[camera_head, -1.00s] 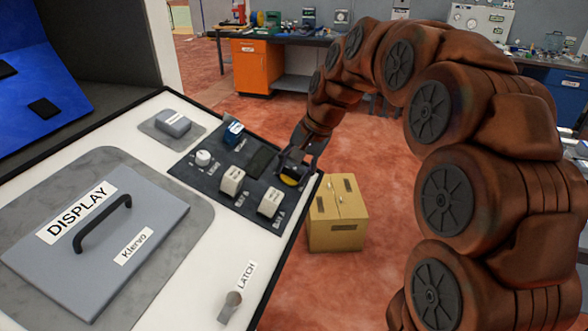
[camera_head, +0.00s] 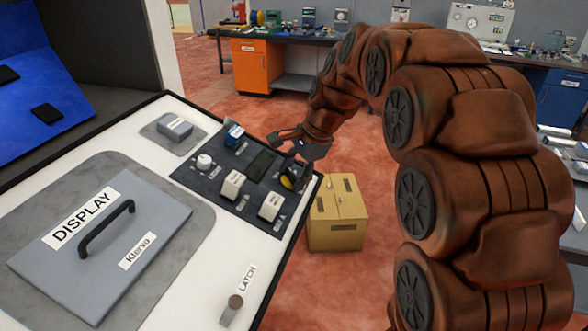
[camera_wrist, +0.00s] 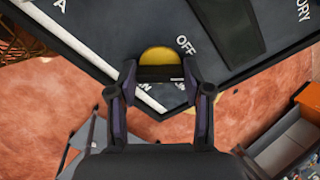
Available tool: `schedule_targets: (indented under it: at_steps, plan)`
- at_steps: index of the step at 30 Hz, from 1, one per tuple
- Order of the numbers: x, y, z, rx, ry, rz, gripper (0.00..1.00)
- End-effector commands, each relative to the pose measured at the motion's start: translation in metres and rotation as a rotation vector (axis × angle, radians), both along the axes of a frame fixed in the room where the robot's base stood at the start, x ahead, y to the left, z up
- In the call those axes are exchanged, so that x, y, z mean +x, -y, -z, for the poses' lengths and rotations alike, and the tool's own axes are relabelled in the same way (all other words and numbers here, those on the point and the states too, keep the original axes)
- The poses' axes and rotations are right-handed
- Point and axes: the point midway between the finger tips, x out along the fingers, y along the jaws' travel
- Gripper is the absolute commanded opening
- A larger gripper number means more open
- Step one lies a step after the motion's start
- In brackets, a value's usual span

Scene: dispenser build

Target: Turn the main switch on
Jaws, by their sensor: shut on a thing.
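My gripper (camera_wrist: 160,75) is shut on the switch's dark bar, one finger at each end. In the head view my gripper (camera_head: 293,177) reaches down onto the panel corner. The switch's exact angle is hard to tell.
A cardboard box (camera_head: 337,235) stands beyond the console edge. A display lid with a handle (camera_head: 103,226) lies at left.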

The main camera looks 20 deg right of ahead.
Motion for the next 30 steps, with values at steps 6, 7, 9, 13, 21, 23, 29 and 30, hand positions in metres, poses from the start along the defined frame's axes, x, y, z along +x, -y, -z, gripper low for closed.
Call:
schedule_targets:
  at_steps: [6, 7, 9, 13, 21, 23, 29, 30]
  plan:
    - [-0.0003, 0.0008, -0.003, 0.043, -0.063, 0.191, 0.15]
    - [-0.0002, 0.0009, -0.0031, 0.05, -0.072, 0.218, 0.15]
    - [-0.0001, 0.0005, -0.0033, 0.065, -0.091, 0.279, 0.15]
    - [0.0001, 0.0008, -0.003, 0.091, -0.128, 0.393, 0.15]
    - [0.0003, 0.0009, -0.0013, 0.143, -0.197, 0.611, 0.15]
    - [0.0004, 0.0009, -0.001, 0.153, -0.21, 0.652, 0.15]
    - [0.0007, 0.0004, -0.0008, 0.181, -0.246, 0.761, 0.15]
    - [0.0008, 0.0003, -0.0008, 0.185, -0.25, 0.778, 0.15]
